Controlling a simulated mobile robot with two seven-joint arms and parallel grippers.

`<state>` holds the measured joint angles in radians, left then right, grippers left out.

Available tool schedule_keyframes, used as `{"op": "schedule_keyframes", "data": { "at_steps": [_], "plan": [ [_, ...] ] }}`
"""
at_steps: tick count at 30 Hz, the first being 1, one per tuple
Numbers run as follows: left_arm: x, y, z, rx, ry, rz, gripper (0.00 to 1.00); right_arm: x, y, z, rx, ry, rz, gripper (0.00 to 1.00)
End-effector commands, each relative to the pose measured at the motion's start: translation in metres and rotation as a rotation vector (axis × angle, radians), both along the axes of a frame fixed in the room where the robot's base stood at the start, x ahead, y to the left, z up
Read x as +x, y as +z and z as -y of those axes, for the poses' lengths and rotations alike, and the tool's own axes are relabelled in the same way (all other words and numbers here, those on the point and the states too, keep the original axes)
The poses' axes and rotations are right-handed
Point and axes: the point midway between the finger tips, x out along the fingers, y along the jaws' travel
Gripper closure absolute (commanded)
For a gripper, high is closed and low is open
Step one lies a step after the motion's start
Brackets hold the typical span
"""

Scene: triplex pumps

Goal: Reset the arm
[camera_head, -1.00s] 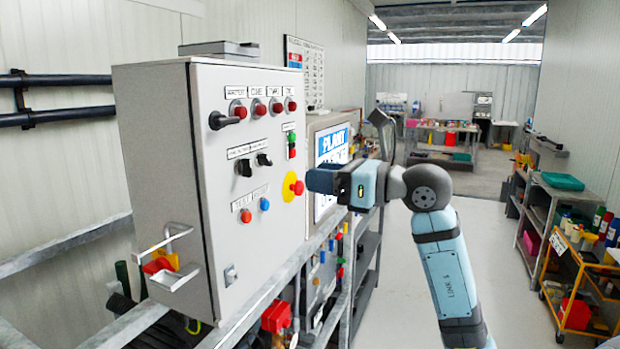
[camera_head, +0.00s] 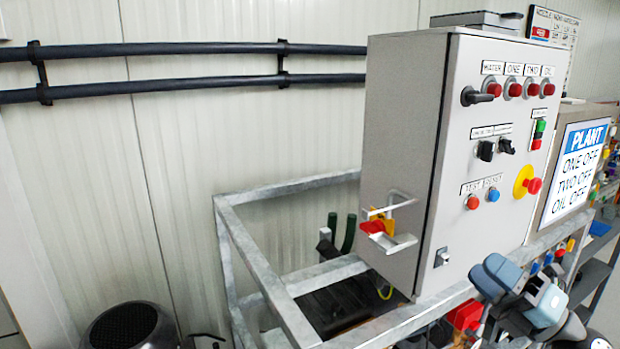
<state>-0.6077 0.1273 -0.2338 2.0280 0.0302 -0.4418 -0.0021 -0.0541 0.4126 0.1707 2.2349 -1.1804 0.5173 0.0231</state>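My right gripper (camera_head: 494,276) is at the lower right of the head view, with grey-blue fingers and a light blue wrist behind them. It is in front of the metal frame, below the grey control cabinet (camera_head: 402,145) and apart from its door. Nothing shows clearly between its fingers, and I cannot tell whether they are open. Most of my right arm is cut off by the lower right edge. My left gripper and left arm are not in view.
The cabinet door carries switches, lamps and a red emergency button (camera_head: 533,186) on yellow. A padlock hasp (camera_head: 391,225) sticks out at its left. The galvanised frame (camera_head: 262,270) spans below. A red box (camera_head: 465,315) is beside my gripper. A dark round object (camera_head: 130,327) stands lower left.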

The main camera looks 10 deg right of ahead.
Motion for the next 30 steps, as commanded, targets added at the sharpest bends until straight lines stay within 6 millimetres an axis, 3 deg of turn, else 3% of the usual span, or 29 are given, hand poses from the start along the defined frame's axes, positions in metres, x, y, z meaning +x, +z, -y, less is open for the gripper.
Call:
{"op": "schedule_keyframes", "data": {
  "at_steps": [1,3,7,11,15,20,21,22,27,30],
  "plan": [
    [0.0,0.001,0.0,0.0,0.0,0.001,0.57,0.002,-0.038,-0.003,0.197,0.011,-0.129,0.63],
    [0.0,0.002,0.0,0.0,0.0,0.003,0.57,0.002,-0.091,-0.005,0.464,-0.003,-0.315,0.63],
    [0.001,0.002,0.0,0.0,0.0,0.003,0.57,-0.009,-0.188,-0.016,0.836,-0.074,-0.644,0.63],
    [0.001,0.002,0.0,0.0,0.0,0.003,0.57,-0.039,-0.28,-0.039,1.112,-0.166,-0.955,0.63],
    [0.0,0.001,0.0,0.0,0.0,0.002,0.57,-0.09,-0.365,-0.078,1.341,-0.273,-1.284,0.63],
    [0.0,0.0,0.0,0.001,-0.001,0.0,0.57,-0.169,-0.44,-0.135,1.541,-0.395,-1.662,0.63],
    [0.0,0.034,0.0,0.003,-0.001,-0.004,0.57,-0.163,-0.401,-0.131,1.531,-0.388,-1.643,0.63],
    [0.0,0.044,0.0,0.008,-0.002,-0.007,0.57,-0.162,-0.387,-0.129,1.524,-0.385,-1.633,0.63],
    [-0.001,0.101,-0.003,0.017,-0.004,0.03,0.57,-0.163,-0.34,-0.125,1.505,-0.383,-1.614,0.63],
    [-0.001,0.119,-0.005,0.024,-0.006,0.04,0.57,-0.164,-0.323,-0.123,1.498,-0.382,-1.608,0.63]
  ]
}}
